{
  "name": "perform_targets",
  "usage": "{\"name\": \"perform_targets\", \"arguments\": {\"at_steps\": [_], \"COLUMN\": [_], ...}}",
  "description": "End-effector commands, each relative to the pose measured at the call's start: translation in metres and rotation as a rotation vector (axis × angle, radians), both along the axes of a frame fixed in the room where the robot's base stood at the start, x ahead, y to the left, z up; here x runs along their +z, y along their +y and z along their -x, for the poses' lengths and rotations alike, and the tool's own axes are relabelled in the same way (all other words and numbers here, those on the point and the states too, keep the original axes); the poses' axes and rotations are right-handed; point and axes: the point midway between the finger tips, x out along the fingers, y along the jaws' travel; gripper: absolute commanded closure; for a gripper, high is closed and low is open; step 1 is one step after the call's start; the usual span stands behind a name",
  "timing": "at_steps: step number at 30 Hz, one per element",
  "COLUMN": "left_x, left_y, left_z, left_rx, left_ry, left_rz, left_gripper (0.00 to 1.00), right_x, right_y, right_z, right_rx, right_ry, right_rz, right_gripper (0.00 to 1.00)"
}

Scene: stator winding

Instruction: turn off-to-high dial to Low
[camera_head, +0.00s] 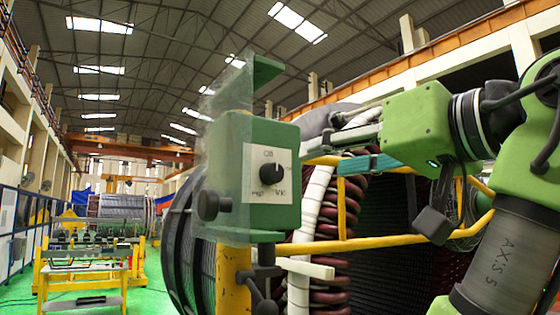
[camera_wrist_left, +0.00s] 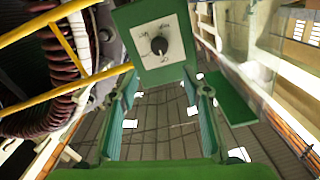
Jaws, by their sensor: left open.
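The green control box (camera_head: 225,150) stands in the middle of the head view. Its white plate (camera_head: 254,158) carries the off-to-high dial (camera_head: 268,173), a round black knob with small labels around it. The labels are too small to read surely, and I cannot tell which one the knob points to. In the left wrist view the dial (camera_wrist_left: 159,46) is near the top, with the box beyond the fingers. My left gripper (camera_wrist_left: 160,88) is open and empty, its two green fingers apart and not touching the dial. In the head view the left gripper (camera_head: 348,163) is right of the box.
Yellow rails (camera_head: 375,243) run right of the box, in front of the large stator with its red-brown coils (camera_head: 335,220). A black knob (camera_head: 210,205) sticks out at the box's lower left. A yellow workbench frame (camera_head: 85,270) stands on the green floor at left.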

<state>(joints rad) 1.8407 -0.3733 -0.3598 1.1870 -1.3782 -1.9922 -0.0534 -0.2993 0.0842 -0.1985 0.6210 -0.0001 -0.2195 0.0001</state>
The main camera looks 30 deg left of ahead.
Motion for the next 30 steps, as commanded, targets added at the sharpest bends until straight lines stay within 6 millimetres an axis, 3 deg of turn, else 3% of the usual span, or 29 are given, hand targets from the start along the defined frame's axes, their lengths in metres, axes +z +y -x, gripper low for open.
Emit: {"name": "perform_targets", "arguments": {"at_steps": [5, 19, 24, 30], "left_x": [0.003, 0.005, 0.003, 0.002], "left_y": [0.017, 0.104, 0.121, 0.127], "left_z": [-0.004, -0.04, -0.047, -0.05], "left_rx": [0.005, 0.005, 0.003, 0.002], "left_ry": [-0.004, -0.003, -0.003, -0.003], "left_rz": [0.008, 0.004, 0.004, 0.003], "left_gripper": [0.56, 0.56, 0.56, 0.56], "right_x": [0.008, 0.048, 0.055, 0.056], "right_y": [0.003, 0.008, 0.007, 0.006], "right_z": [0.001, 0.002, 0.002, 0.002], "right_rx": [0.001, 0.001, 0.001, 0.001], "right_ry": [0.002, 0.003, 0.003, 0.003], "right_rz": [-0.004, -0.009, -0.009, -0.006], "right_gripper": [0.6, 0.6, 0.6, 0.6]}}
